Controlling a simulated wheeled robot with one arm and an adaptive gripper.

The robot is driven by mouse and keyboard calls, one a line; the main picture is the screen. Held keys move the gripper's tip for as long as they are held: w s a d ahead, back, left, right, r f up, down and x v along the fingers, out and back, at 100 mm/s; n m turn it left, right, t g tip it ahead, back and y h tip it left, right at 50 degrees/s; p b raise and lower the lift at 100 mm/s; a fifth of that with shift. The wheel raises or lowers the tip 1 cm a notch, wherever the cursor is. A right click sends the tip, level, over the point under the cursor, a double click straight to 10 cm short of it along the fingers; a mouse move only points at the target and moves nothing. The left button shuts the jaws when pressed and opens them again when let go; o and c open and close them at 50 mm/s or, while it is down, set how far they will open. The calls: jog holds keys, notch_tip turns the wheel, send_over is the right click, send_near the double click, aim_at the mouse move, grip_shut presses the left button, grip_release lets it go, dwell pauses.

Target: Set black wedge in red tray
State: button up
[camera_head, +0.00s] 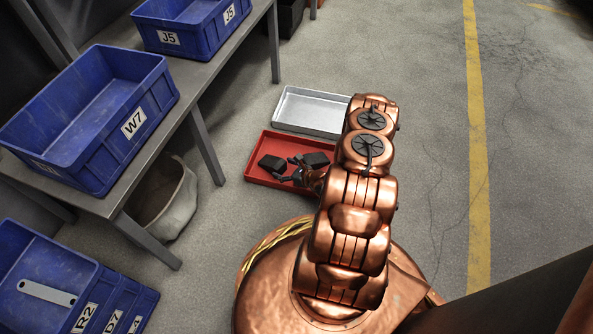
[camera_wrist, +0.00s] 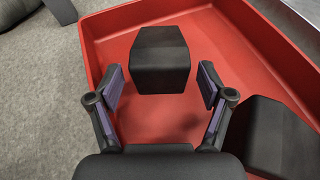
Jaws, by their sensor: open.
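The red tray (camera_head: 257,178) lies on the floor beside my base; its wall also shows in the wrist view (camera_wrist: 95,55). Two black blocks are inside it. One black block (camera_wrist: 160,58), with sloping sides, lies ahead of my fingers in the wrist view and at the tray's left in the head view (camera_head: 271,162). The other dark block (camera_wrist: 280,138) is to the right, partly hidden by my gripper. I cannot tell for certain which is the wedge. My gripper (camera_wrist: 160,82) is open over the tray, its fingers apart on either side of the first block's near end, holding nothing.
A silver tray (camera_head: 310,112) lies just beyond the red one. A metal bench (camera_head: 205,145) with blue bins (camera_head: 95,120) stands at left, a pale tub (camera_head: 172,205) beneath it. More blue bins (camera_head: 60,285) are lower left. Floor right of my arm is clear, with a yellow line (camera_head: 478,180).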

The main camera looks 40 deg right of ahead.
jog(key=p+v, duration=0.2)
jog(key=v, duration=0.4)
jog(key=shift+s+r, duration=0.15)
jog(key=shift+s, duration=0.1)
jog(key=w+a+r+n+g+y, duration=0.1)
jog(key=w+a+r+n+y, duration=0.35)
jog(key=r, duration=0.45)
jog(key=w+a+r+n+y, duration=0.3)
jog(key=a+r, duration=0.3)
jog(key=r, duration=0.3)
jog(key=s+a+r+n+g+y, duration=0.4)
jog(key=a+r+n+g, duration=0.6)
jog(key=a+r, duration=0.55)
jog(key=s+a+r+n+g+h, duration=0.25)
jog(key=s+r+n, duration=0.2)
jog(key=s, duration=0.35)
jog(key=s+a+r+n+g+h, duration=0.2)
jog(key=s+a+r+n+g, duration=0.25)
jog(key=s, duration=0.25)
jog(key=s+d+r+n+h, duration=0.2)
jog(key=s+d+n+h, duration=0.1)
jog(key=s+d+h, duration=0.1)
jog(key=s+d+r+n+t+h, duration=0.1)
jog(key=s+d+r+n+h, duration=0.2)
jog(key=s, duration=0.6)
jog(key=shift+s+d+r+n+t+h, duration=0.25)
jog(key=shift+d+n+h, duration=0.4)
jog(key=shift+d+h, duration=0.55)
jog(key=shift+a, duration=0.25)
